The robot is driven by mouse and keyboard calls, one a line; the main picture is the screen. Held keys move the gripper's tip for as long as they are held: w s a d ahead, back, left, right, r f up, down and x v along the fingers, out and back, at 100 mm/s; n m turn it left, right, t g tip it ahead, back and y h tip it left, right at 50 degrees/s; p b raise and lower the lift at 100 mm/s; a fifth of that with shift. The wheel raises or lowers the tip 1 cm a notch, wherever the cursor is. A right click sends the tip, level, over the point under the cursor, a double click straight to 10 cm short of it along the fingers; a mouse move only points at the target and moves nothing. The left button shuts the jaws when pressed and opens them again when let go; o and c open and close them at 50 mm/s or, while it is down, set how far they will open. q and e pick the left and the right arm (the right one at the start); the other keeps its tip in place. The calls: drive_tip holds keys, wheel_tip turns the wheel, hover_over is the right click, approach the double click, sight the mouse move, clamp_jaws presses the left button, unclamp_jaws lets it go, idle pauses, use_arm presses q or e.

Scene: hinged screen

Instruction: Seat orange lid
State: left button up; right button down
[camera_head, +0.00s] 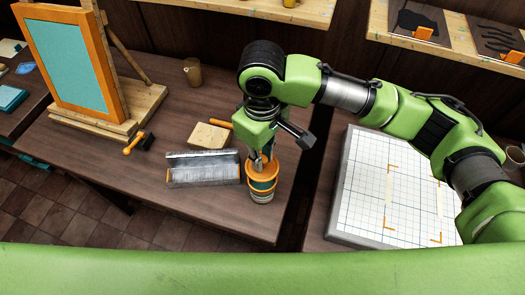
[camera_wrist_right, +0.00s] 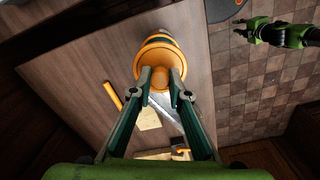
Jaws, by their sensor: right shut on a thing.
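The orange lid (camera_head: 264,168) is at the top of a banded container (camera_head: 262,192) near the table's front right corner. In the wrist view the lid (camera_wrist_right: 147,62) is a round orange disc with a knob (camera_wrist_right: 160,78), and the container's side (camera_wrist_right: 156,38) shows beyond it. My right gripper (camera_head: 262,158) points down from above and is shut on the lid's knob; its fingertips (camera_wrist_right: 160,90) show on both sides of it. I cannot tell whether the lid sits flush on the rim. My left gripper (camera_wrist_right: 243,33) appears small at the wrist view's upper right; its jaws are unclear.
A metal trough (camera_head: 203,170) lies left of the container, with a wooden block (camera_head: 209,136) behind it. A mug (camera_head: 192,72) stands farther back. An easel (camera_head: 75,65) stands at the left. A gridded board (camera_head: 365,190) lies at the right, across a gap.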

drive_tip(key=shift+f+b, duration=0.45)
drive_tip(key=shift+f, duration=1.8)
use_arm(q)
drive_tip(key=shift+s+a+f, duration=0.15)
drive_tip(key=shift+a+f, duration=0.25)
drive_tip(key=shift+f, duration=0.2)
drive_tip(key=shift+r, duration=0.2)
use_arm(e)
drive_tip(key=shift+r, duration=0.1)
drive_tip(key=shift+p, duration=0.3)
use_arm(q)
drive_tip(key=shift+r+p, duration=0.3)
drive_tip(key=shift+r, duration=0.15)
drive_tip(key=shift+r, duration=0.1)
use_arm(e)
drive_tip(key=shift+p, duration=0.6)
use_arm(q)
drive_tip(key=shift+r, duration=0.45)
